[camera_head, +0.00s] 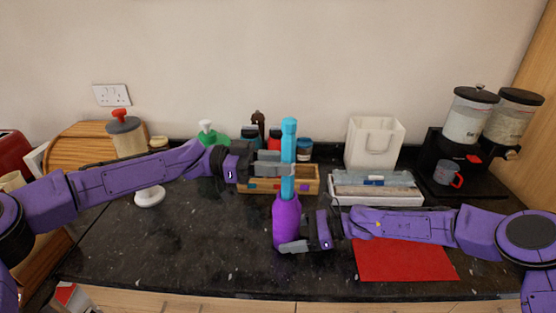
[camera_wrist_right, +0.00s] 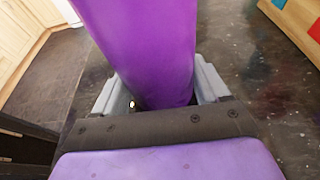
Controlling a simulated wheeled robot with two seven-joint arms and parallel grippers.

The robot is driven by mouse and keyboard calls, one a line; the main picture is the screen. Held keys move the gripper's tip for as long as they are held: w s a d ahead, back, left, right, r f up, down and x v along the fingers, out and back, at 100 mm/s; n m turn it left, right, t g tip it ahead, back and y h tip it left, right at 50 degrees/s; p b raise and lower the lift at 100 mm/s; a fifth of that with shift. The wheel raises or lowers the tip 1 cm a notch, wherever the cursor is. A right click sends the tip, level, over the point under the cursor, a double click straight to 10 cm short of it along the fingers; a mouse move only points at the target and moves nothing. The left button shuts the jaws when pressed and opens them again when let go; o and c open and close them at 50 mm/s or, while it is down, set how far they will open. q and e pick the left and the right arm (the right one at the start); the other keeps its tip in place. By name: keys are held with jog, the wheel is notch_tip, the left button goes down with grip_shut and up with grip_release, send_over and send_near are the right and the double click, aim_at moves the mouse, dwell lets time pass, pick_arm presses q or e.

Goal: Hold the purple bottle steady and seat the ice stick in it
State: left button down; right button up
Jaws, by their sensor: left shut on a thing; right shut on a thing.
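The purple bottle (camera_head: 286,222) stands upright on the dark granite counter, near the middle. My right gripper (camera_head: 292,246) is shut around its lower part. In the right wrist view the bottle (camera_wrist_right: 150,50) fills the space between the jaws of this gripper (camera_wrist_right: 160,95). The light blue ice stick (camera_head: 289,140) is upright, directly above the bottle and in line with it. My left gripper (camera_head: 284,170) is shut on the stick's lower half. The stick's lower end meets the bottle's mouth in the head view; how far it is inside I cannot tell.
Behind stands a wooden spice box (camera_head: 305,185) with jars. A red mat (camera_head: 405,260) lies under my right arm.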

aim_at(281, 192)
pick_arm(q)
jog(key=shift+f, duration=3.75)
jog(key=c, duration=0.8)
grip_release()
jog(key=shift+f, duration=0.1)
jog(key=a, duration=1.2)
jog(key=shift+w, duration=0.4)
